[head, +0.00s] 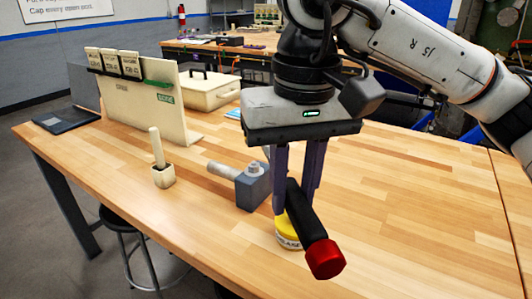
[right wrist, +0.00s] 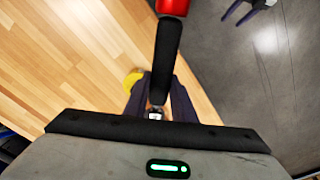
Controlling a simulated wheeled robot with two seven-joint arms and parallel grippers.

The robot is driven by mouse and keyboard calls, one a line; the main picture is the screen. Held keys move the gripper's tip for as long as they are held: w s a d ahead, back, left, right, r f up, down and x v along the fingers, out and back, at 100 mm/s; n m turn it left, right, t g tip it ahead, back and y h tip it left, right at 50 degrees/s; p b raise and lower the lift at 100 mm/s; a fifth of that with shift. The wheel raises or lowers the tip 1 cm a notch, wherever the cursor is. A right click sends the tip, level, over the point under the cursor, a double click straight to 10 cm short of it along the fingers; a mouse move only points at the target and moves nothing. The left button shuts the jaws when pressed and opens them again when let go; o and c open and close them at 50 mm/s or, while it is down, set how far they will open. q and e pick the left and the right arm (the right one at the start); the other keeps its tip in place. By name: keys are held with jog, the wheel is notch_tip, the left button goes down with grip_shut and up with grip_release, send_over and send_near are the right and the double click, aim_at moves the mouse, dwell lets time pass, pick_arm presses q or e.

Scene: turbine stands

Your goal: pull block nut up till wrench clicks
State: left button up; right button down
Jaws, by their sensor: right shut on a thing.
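The grey-blue block (head: 254,190) stands on the wooden table, with a metal nut (head: 256,168) on its top and a pale rod sticking out to its left. My right gripper (head: 294,203) is shut on the wrench, which has a black handle (head: 304,213) and a red end (head: 325,259). The wrench slants toward the camera, to the right of the block and apart from it. The wrench also shows in the right wrist view (right wrist: 167,55); its head is mostly hidden between the fingers. My left gripper (right wrist: 237,14) seems to show at that view's top edge, fingers apart.
A yellow-lidded tin (head: 289,238) stands just below and behind the wrench. A cream holder with an upright peg (head: 157,150) stands left of the block. A cream panel (head: 150,105) and a lidded box (head: 208,92) are farther back. The table's right side is clear.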

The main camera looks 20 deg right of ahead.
jog(key=shift+w, duration=0.6)
jog(key=shift+s+f+b, duration=0.3)
jog(key=shift+f+b, duration=0.35)
jog(key=shift+f, duration=0.05)
jog(key=shift+f+b, duration=0.6)
jog(key=shift+f, duration=0.25)
pick_arm(q)
jog(key=f, duration=0.1)
jog(key=d+f+b, duration=0.1)
jog(key=shift+w+f, duration=0.3)
jog(key=shift+w, duration=0.1)
pick_arm(e)
jog(key=shift+w+f, duration=0.1)
jog(key=shift+f, duration=0.55)
pick_arm(q)
jog(key=shift+f+b, duration=0.3)
jog(key=shift+f, duration=0.05)
pick_arm(e)
jog(key=shift+f, duration=0.2)
pick_arm(q)
jog(key=shift+a, duration=0.1)
